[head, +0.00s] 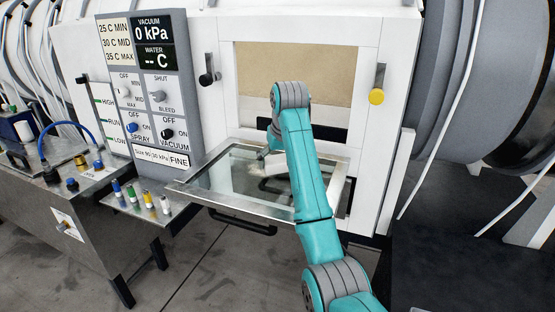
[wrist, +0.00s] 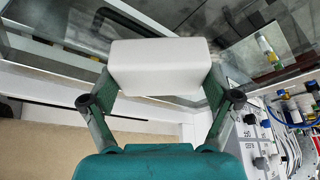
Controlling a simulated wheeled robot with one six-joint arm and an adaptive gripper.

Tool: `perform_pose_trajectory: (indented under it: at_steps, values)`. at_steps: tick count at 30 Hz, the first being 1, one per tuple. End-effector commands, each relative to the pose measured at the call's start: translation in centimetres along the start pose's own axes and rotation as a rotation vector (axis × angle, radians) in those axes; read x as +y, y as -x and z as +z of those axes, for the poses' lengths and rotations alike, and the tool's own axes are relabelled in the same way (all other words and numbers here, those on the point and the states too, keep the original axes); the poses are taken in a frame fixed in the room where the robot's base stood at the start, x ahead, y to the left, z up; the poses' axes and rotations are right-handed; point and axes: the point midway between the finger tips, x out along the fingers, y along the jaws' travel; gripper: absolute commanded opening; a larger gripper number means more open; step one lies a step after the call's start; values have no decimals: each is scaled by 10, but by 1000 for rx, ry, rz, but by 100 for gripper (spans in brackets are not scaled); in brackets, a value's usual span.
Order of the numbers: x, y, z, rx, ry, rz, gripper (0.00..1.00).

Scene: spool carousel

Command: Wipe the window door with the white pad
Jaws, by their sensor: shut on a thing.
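The window door (head: 215,172) is folded down and lies open, nearly flat, below the chamber opening. It is a glass pane in a metal frame with a dark handle at its front edge. My gripper (wrist: 158,85) is shut on the white pad (wrist: 155,62), a plain white block held between both fingers. In the wrist view the door's glass (wrist: 245,62) lies beyond the pad. I cannot tell whether the pad touches the glass.
A control panel (head: 151,90) with knobs stands left of the opening. A small shelf (head: 150,208) with several coloured vials is close to the door's left edge. A black latch (head: 207,72) and a yellow-ended handle (head: 377,88) flank the opening. A metal bench (head: 75,215) is further left.

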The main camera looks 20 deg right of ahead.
Motion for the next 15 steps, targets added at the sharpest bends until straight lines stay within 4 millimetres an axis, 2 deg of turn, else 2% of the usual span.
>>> perform_pose_trajectory:
  at_steps: [15]
  values:
    - [0, -9, 4, 0, 0, 0, 60]
